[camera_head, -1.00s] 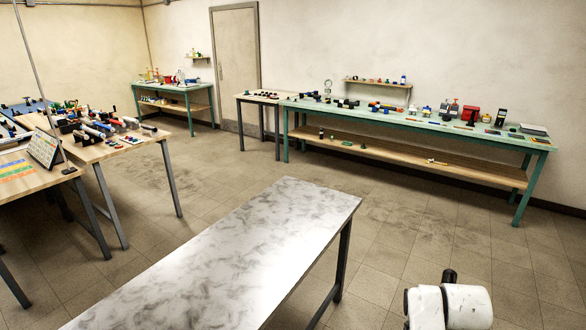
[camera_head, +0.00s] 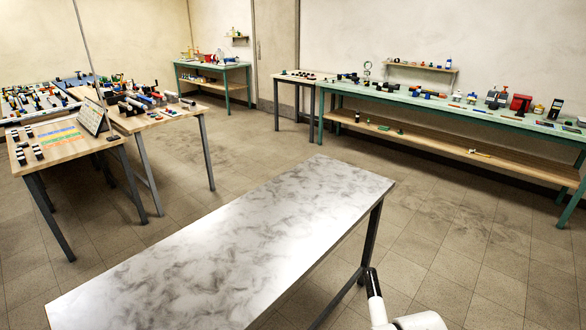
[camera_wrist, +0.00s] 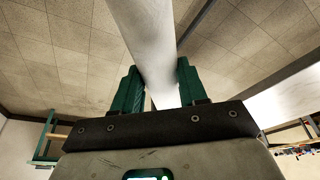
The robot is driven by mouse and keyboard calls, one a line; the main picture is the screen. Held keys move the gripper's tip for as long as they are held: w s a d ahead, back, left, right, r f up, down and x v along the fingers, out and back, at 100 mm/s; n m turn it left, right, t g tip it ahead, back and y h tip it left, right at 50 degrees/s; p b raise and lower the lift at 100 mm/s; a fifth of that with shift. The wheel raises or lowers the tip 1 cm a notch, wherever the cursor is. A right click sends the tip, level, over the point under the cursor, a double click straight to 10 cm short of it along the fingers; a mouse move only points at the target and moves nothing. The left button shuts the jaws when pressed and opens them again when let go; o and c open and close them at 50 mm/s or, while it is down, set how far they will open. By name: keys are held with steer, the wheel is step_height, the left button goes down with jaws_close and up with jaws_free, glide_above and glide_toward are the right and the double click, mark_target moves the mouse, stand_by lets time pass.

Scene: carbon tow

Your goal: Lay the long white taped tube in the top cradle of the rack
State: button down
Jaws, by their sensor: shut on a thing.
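The long white tube (camera_wrist: 147,40) is between the two green fingers of my gripper (camera_wrist: 155,85) in the wrist view. My gripper is shut on it. The tube runs from between the fingers out past the top edge of that view, so its far end is hidden. No tape can be told on the part that shows. In the head view my gripper cannot be made out. I cannot make out the rack or its top cradle in either view.
A bare marble-topped table (camera_head: 230,240) stands close in front. Wooden tables (camera_head: 160,120) crowded with small parts and tubes stand at the left. A long green bench (camera_head: 450,105) with tools runs along the back wall. Tiled floor (camera_head: 270,150) between them is clear.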

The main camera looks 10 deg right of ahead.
steer(key=s+a+f+n+b, duration=0.1)
steer(key=s+a+f+n, duration=0.1)
steer(key=a, duration=0.6)
step_height(320, 180, down, 2)
steer(key=shift+s+a+f+n+y, duration=0.15)
steer(key=shift+a+n+y, duration=0.1)
steer(key=shift+n+y, duration=0.2)
